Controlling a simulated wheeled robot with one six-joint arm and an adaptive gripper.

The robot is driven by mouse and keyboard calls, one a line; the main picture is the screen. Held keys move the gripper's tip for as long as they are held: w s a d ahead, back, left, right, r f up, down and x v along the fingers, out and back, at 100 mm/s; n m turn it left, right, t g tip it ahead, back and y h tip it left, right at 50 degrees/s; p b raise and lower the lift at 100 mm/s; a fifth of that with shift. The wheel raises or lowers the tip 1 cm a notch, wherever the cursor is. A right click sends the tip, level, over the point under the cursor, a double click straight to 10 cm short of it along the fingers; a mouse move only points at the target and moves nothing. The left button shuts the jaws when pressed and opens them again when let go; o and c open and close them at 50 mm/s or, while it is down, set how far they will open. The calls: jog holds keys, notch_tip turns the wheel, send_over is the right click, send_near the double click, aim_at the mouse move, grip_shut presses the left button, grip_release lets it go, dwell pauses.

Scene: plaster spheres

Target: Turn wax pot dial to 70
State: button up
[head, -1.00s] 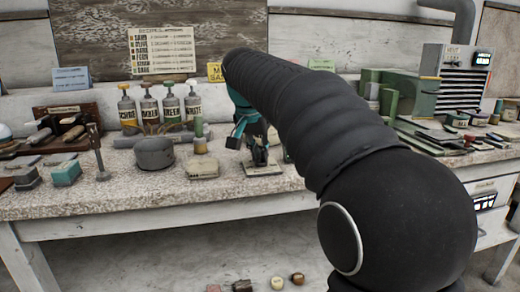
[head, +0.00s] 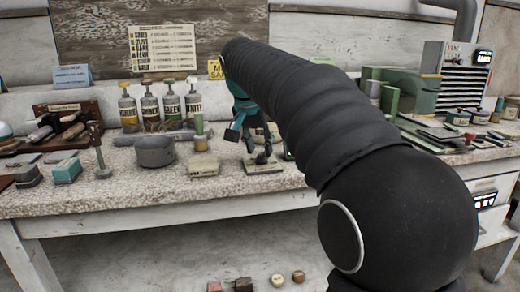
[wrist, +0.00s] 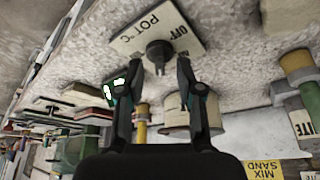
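The dial is a dark round knob (wrist: 158,51) with a small pointer, on a pale plate (wrist: 128,45) marked "POT °C" and "OFF" in the wrist view. The numbers are too small to read. In the head view the plate (head: 263,168) lies on the bench, partly behind my gripper (head: 249,143). In the wrist view my gripper (wrist: 160,66) is open, with one fingertip on each side of the knob and a gap to it. Whether the tips reach down to knob height is unclear. A grey pot (head: 155,153) stands left of it on the bench.
Several labelled bottles (head: 150,110) stand behind. A green machine (head: 415,95) is on the right. Bare bench top shows in front of the pot.

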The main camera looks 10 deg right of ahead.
jog(key=v, duration=1)
jog(key=shift+r, duration=0.3)
jog(key=shift+s, duration=0.2)
jog(key=s+d+f+n+t+y, duration=0.2)
jog(key=s+f+n, duration=0.5)
jog(key=s+f, duration=1.9)
notch_tip(320, 180, down, 2)
jog(key=shift+s+d+f+y, duration=0.15)
jog(key=shift+d+y, duration=0.15)
jog(key=shift+d, duration=0.45)
